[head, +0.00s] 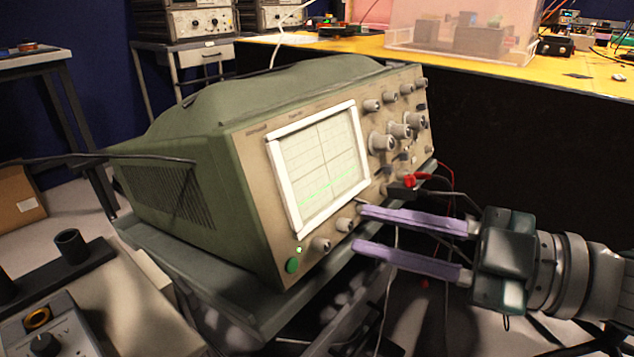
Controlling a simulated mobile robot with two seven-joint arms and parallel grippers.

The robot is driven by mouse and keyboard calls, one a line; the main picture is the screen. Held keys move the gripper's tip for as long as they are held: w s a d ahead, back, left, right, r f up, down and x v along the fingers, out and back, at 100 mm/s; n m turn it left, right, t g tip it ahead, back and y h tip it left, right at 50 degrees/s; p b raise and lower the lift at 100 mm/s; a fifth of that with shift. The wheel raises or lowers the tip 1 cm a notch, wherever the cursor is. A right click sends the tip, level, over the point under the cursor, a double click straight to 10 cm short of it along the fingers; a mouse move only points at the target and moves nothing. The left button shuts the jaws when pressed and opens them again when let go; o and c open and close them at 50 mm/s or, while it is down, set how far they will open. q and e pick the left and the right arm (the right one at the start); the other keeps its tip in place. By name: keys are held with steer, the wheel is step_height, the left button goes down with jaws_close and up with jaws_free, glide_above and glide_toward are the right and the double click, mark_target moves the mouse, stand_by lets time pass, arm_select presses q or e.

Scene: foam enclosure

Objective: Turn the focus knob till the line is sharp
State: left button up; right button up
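A green oscilloscope (190,180) with a tan front panel sits tilted on a grey cart shelf. Its white-framed screen (318,165) shows a slanted green line (330,185); at this size I cannot tell how sharp it is. Below the screen are a green button (292,265) and small grey knobs, one at the lower left (321,244) and one further right (345,224). No readable label shows which is the focus knob. My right gripper (358,229) is open, its two purple fingers apart, tips close to the further-right knob. I cannot tell whether they touch it. My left gripper is out of view.
Larger knobs (382,142) fill the panel's right side. Red and black leads (410,183) plug in just above my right fingers and hang down. A yellow bench (375,48) with a clear box (462,30) stands behind. Another instrument (45,335) is at the lower left.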

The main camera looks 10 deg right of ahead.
steer(key=v, duration=0.8)
steer(key=shift+s+d+p, duration=0.2)
steer(key=shift+p, duration=0.15)
steer(key=shift+r, duration=0.1)
step_height(320, 180, up, 11)
steer(key=w+a+m+t+h+p, duration=0.25)
steer(key=m+h+p, duration=0.75)
steer(key=p, duration=0.5)
steer(key=s+r+m+g+h+p, duration=0.2)
steer(key=s+r+m+g+p, duration=0.1)
steer(key=s+r+g+p, duration=0.35)
steer(key=s+r+m+g+h+p, duration=0.1)
steer(key=s+r+m+g+p, duration=0.2)
steer(key=s+r+p, duration=0.5)
step_height(320, 180, up, 33)
steer(key=s+p, duration=0.2)
steer(key=p, duration=3.3)
steer(key=shift+d+n, duration=0.3)
steer(key=shift+d, duration=0.2)
